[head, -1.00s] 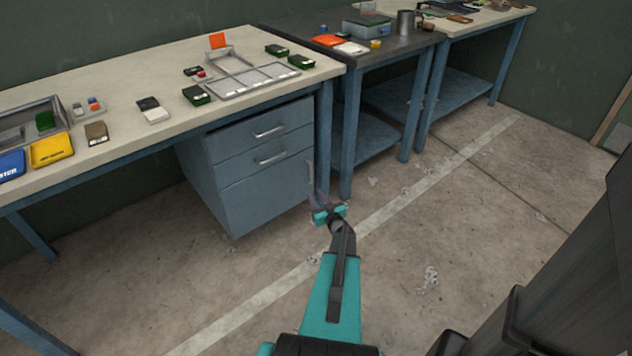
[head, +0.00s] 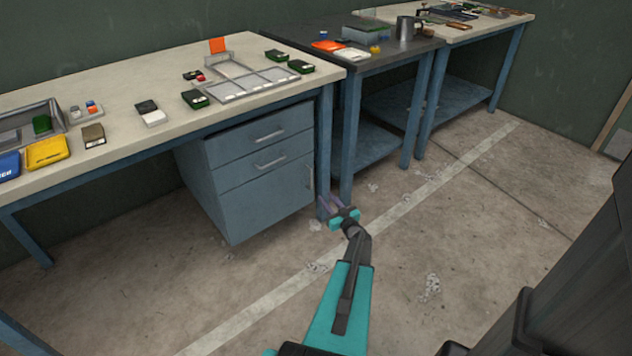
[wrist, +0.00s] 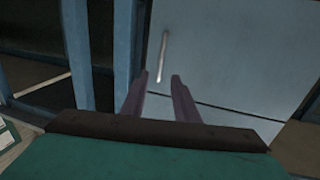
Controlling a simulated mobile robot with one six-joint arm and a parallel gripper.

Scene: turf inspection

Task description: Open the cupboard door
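The cupboard door (head: 262,203) is the tall lower blue-grey panel of the cabinet under the near bench. It looks shut. Its upright metal bar handle (head: 310,177) is near the door's right edge. In the wrist view, the door (wrist: 225,65) fills the upper right, and the handle (wrist: 162,57) is a pale bar just beyond the fingertips. My gripper (head: 328,205) is right of and slightly below the handle in the head view. In the wrist view, my gripper (wrist: 161,80) is open, with two purple-grey fingers apart and nothing between them.
Two drawers with bar handles (head: 268,137) sit above the door. A blue bench leg (head: 325,145) stands close to the right of the cabinet. The floor (head: 240,285) in front is clear apart from small scraps. The bench top (head: 130,95) holds trays and small boxes.

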